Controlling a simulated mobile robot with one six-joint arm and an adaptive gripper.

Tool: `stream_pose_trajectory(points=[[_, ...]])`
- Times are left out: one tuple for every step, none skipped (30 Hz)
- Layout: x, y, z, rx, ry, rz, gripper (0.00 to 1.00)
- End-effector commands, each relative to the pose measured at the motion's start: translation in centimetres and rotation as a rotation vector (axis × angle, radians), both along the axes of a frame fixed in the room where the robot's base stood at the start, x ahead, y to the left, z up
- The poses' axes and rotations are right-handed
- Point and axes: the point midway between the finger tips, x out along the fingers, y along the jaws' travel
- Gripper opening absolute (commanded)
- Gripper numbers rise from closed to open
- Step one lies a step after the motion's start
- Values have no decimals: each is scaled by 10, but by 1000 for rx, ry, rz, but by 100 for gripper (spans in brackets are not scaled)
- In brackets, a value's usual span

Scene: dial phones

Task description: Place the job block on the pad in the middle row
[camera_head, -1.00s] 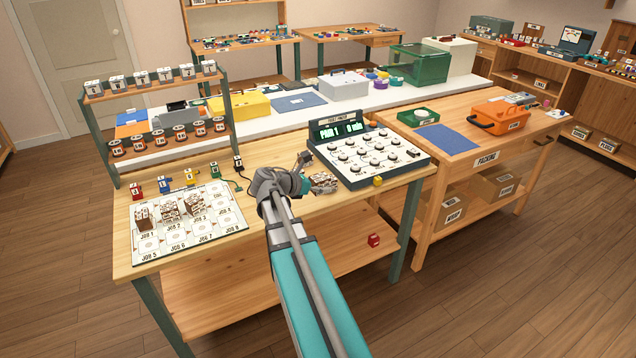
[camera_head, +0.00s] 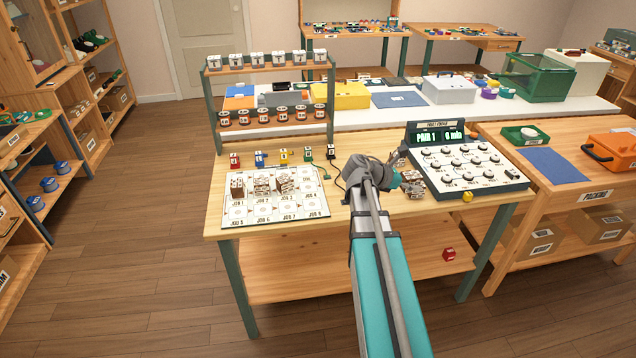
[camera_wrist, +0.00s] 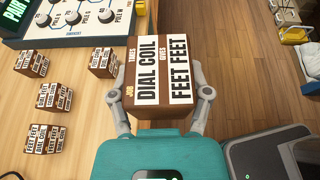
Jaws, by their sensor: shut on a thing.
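My gripper (camera_wrist: 163,88) is shut on a brown job block (camera_wrist: 163,70), its fingers on the block's left and right sides. The block's white labels read "DIAL COIL" and "FEET FEET". In the head view my gripper (camera_head: 398,182) is beside the console's front left corner, and the held block is hard to tell from the other blocks there. The white job board (camera_head: 300,205) lies on the bench to the left, with printed pads marked by job numbers. Brown-and-white blocks (camera_head: 262,184) stand on its back part. I cannot tell which pads form the middle row.
Several loose blocks (camera_wrist: 54,95) lie on the bench left of the held block in the wrist view. The console (camera_head: 465,165) with knobs stands right of my gripper. A two-tier rack (camera_head: 270,92) stands behind the board. Small coloured blocks (camera_head: 259,159) line the board's back edge.

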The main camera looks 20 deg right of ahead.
Motion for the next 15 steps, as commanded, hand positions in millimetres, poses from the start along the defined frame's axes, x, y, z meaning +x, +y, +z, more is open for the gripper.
stream_pose_trajectory(points=[[0, 0, 14, 0, 0, 0, 14], [0, 0, 19, 0, 0, 0, 14], [0, 0, 24, 0, 0, 0, 14], [0, 0, 28, 0, 0, 0, 14], [0, 0, 31, 0, 0, 0, 14], [0, 0, 36, 0, 0, 0, 14], [0, 0, 39, 0, 0, 0, 14], [0, 0, 41, 0, 0, 0, 14], [0, 0, 44, 0, 0, 0, 14], [0, 0, 46, 0, 0, 0, 14], [0, 0, 48, 0, 0, 0, 14], [0, 0, 49, 0, 0, 0, 14], [0, 0, 50, 0, 0, 0, 14], [0, 0, 50, 0, 0, 0, 14], [0, 0, 50, 0, 0, 0, 14]])
